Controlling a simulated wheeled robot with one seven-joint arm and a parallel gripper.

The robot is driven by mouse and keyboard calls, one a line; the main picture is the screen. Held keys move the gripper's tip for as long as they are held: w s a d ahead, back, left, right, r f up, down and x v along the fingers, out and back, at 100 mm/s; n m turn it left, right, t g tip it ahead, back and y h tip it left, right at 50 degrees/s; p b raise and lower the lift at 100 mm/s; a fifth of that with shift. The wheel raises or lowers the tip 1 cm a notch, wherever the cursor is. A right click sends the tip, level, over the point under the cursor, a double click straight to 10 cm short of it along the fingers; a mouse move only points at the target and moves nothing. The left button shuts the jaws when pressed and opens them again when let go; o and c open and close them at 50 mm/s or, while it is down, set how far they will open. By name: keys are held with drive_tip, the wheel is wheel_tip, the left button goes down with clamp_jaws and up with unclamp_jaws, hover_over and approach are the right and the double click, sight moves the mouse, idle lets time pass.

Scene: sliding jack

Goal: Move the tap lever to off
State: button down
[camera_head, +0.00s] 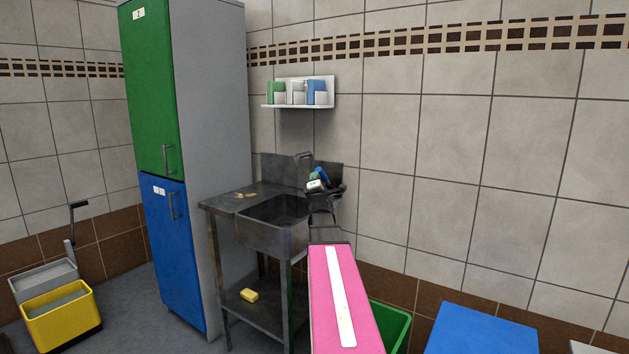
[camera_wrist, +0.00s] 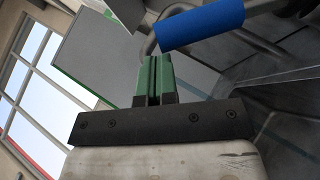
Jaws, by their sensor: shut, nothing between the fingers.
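The tap (camera_head: 303,157) rises at the back of the metal sink. A blue sleeve (camera_wrist: 200,25), which looks like the tap lever's grip, crosses the top of the wrist view on a metal rod. It also shows as a small blue piece (camera_head: 321,174) at the sink's right in the head view. My gripper (camera_wrist: 155,62) has green fingers pressed together, empty. Their tips are just below the left end of the blue sleeve in the wrist view; I cannot tell if they touch. In the head view my gripper (camera_head: 313,177) partly hides the lever.
The sink basin (camera_head: 275,212) is set in a steel stand with a yellow sponge (camera_head: 249,295) on its lower shelf. A tall green and blue cabinet (camera_head: 215,150) stands close on the left. A shelf with bottles (camera_head: 298,106) hangs above. A green bin (camera_head: 398,325) sits below right.

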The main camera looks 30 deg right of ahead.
sight(318, 168)
drive_tip(key=shift+r, duration=0.1)
drive_tip(key=d+r+m+g, duration=0.1)
drive_tip(key=w+d+r+m+g, duration=0.1)
drive_tip(key=r, duration=0.1)
drive_tip(key=shift+w+r+m+g+h, duration=0.1)
drive_tip(key=shift+m+g+h, duration=0.2)
drive_tip(key=shift+m, duration=0.1)
drive_tip(key=shift+w+d+r+m+g+y, duration=0.55)
drive_tip(key=shift+d+r+m+g, duration=0.2)
drive_tip(key=shift+r+g, duration=0.2)
drive_tip(key=shift+w+d+r+m+g, duration=0.15)
drive_tip(key=shift+d+r+m+g, duration=0.15)
drive_tip(key=shift+m+g, duration=0.3)
drive_tip(key=shift+w+d+r+g, duration=0.15)
drive_tip(key=shift+d, duration=0.2)
drive_tip(key=shift+w+d+r+g, duration=0.1)
drive_tip(key=shift+w+d+r, duration=0.05)
drive_tip(key=shift+d, duration=0.2)
drive_tip(key=shift+w+d+r+m+g, duration=0.25)
drive_tip(key=shift+w+d, duration=0.05)
drive_tip(key=shift+d, duration=0.2)
drive_tip(key=shift+w+d+r+m+g, duration=0.2)
drive_tip(key=shift+w+d+r+g, duration=0.1)
drive_tip(key=shift+d, duration=0.15)
drive_tip(key=shift+w+d+r+y, duration=0.15)
drive_tip(key=shift+w+d+y, duration=0.15)
drive_tip(key=shift+d, duration=0.35)
